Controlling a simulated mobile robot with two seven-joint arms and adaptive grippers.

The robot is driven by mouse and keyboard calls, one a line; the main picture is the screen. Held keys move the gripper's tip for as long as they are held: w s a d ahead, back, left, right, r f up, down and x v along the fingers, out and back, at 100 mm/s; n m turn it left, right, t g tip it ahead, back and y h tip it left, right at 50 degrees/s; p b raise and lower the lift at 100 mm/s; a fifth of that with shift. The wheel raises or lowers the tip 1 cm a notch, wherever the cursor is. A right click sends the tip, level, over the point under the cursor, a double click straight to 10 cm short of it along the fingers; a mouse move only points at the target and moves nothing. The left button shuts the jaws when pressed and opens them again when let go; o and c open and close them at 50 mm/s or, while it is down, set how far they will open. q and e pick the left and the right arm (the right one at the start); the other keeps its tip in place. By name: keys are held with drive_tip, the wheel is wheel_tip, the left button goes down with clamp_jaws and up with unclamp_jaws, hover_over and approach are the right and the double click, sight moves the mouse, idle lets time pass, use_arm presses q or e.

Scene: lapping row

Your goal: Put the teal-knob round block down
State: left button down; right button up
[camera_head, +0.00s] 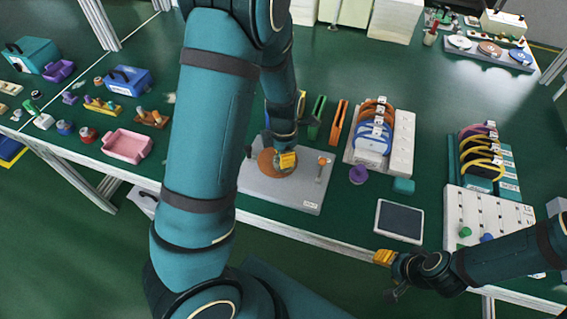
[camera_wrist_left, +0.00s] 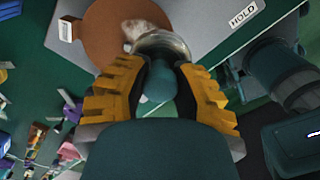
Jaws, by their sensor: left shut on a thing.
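My left gripper (camera_head: 287,160) is over the brown disc (camera_head: 268,163) on a grey plate (camera_head: 295,195). In the left wrist view its yellow fingers (camera_wrist_left: 157,85) are shut on the teal knob (camera_wrist_left: 158,80) of a round block with a shiny metal body (camera_wrist_left: 167,46). The block overlaps the brown disc (camera_wrist_left: 112,30) in that view; whether it touches the disc cannot be told. In the head view the block is hidden by the gripper and arm. My right gripper (camera_head: 384,257) is at the table's front edge, apart from the block; its finger opening is unclear.
A purple round piece (camera_head: 358,175) and a dark-screened tablet (camera_head: 399,221) lie right of the plate. A white rack with orange and blue rings (camera_head: 398,150) stands behind them. A pink tray (camera_head: 127,146) and small parts are at left. Bare green table shows between them.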

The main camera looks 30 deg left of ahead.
use_arm(q)
drive_tip(key=shift+f+b, duration=0.4)
drive_tip(key=shift+f, duration=1.2)
drive_tip(key=shift+f, duration=0.15)
drive_tip(key=c, duration=0.8)
unclamp_jaws()
